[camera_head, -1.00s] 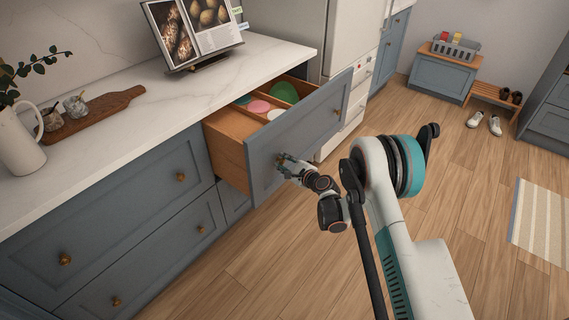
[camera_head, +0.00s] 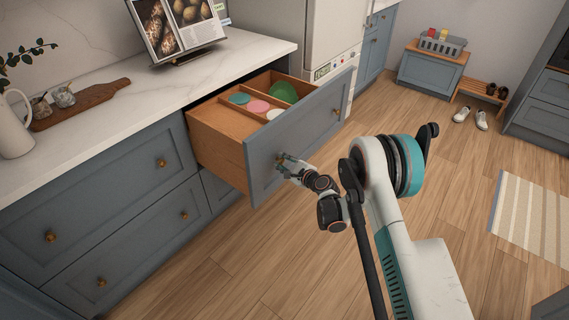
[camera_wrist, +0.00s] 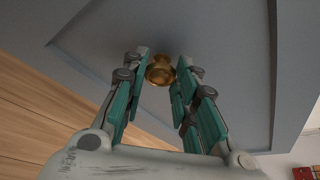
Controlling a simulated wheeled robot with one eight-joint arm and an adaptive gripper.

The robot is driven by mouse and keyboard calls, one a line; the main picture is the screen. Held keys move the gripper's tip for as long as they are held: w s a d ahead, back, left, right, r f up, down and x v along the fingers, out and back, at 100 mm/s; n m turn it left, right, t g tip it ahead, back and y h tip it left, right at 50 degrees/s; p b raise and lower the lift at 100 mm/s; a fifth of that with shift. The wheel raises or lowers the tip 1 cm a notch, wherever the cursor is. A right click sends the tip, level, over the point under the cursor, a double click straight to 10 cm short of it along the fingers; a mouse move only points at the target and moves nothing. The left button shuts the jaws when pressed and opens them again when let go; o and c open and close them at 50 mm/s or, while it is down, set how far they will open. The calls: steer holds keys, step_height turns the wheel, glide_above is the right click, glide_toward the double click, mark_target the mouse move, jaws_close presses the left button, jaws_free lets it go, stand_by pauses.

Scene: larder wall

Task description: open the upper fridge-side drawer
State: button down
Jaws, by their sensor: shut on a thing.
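The upper fridge-side drawer (camera_head: 300,137) stands well out from the counter in the head view. Its wooden box has dividers, and a green bowl-like thing (camera_head: 283,92), a pink round thing (camera_head: 256,106) and a teal one (camera_head: 239,98) lie inside. My gripper (camera_head: 281,160) is at the left part of the drawer's blue-grey front. In the wrist view, a brass knob (camera_wrist: 160,70) sits between the tips of my gripper (camera_wrist: 160,78), which is shut on it. A second knob (camera_head: 334,110) shows on the right of the front.
The white fridge (camera_head: 328,45) stands behind the drawer. Closed drawers (camera_head: 105,190) are at the left under the marble counter (camera_head: 120,95). A bench (camera_head: 432,72) and shoes (camera_head: 470,117) are far off. The wooden floor (camera_head: 250,260) before the drawer is clear.

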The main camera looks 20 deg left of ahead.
stand_by(0.3)
steer(key=c, duration=1.3)
jaws_free()
steer(key=shift+v, duration=3.75)
